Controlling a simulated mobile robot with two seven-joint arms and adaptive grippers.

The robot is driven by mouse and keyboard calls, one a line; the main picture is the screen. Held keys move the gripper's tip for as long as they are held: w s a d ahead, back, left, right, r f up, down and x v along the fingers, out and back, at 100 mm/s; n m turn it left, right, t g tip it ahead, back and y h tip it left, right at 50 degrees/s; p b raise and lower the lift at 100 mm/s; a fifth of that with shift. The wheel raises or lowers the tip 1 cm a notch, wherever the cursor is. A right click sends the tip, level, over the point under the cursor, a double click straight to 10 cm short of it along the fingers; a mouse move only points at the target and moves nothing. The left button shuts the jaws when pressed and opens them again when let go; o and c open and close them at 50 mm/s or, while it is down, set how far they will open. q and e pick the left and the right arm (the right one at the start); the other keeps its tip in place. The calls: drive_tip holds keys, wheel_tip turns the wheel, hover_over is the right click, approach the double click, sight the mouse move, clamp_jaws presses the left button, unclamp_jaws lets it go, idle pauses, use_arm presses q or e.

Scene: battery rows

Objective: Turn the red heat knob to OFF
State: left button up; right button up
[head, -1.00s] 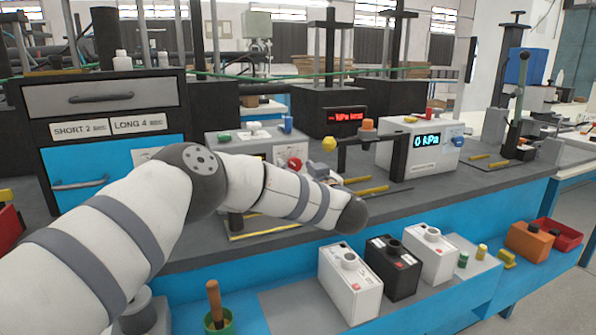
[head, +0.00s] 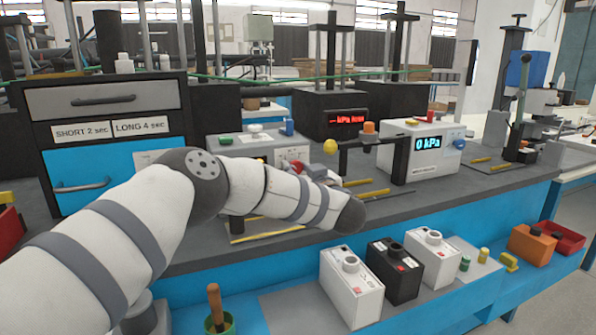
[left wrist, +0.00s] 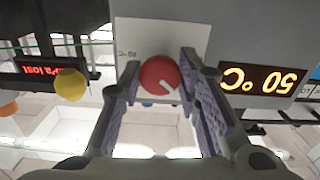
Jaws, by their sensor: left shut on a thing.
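The red heat knob (left wrist: 160,75) sits on a pale panel (left wrist: 135,38) in the left wrist view, with a white pointer mark toward its lower right there. My left gripper (left wrist: 161,62) has a finger on each side of the knob and is shut on it. Beside the panel an orange display (left wrist: 262,79) reads 50 °C, upside down in this view. In the head view my left gripper (head: 316,171) is at the front of the white unit (head: 262,146), and the knob is mostly hidden there. I cannot read an OFF mark. My right gripper is not in view.
A yellow ball-shaped knob (head: 330,147) stands close to the right of my gripper. A white unit with a 0 kPa display (head: 428,142) is further right. Several boxes, among them a black one (head: 393,270), stand on the lower front shelf.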

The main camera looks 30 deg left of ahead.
use_arm(q)
drive_tip(key=n, duration=0.4)
drive_tip(key=shift+n, duration=1.9)
drive_tip(key=shift+d, duration=0.1)
drive_tip(key=o, duration=1.1)
drive_tip(key=shift+o, duration=0.2)
drive_tip(key=v, duration=1.2)
drive_tip(key=shift+w, duration=0.1)
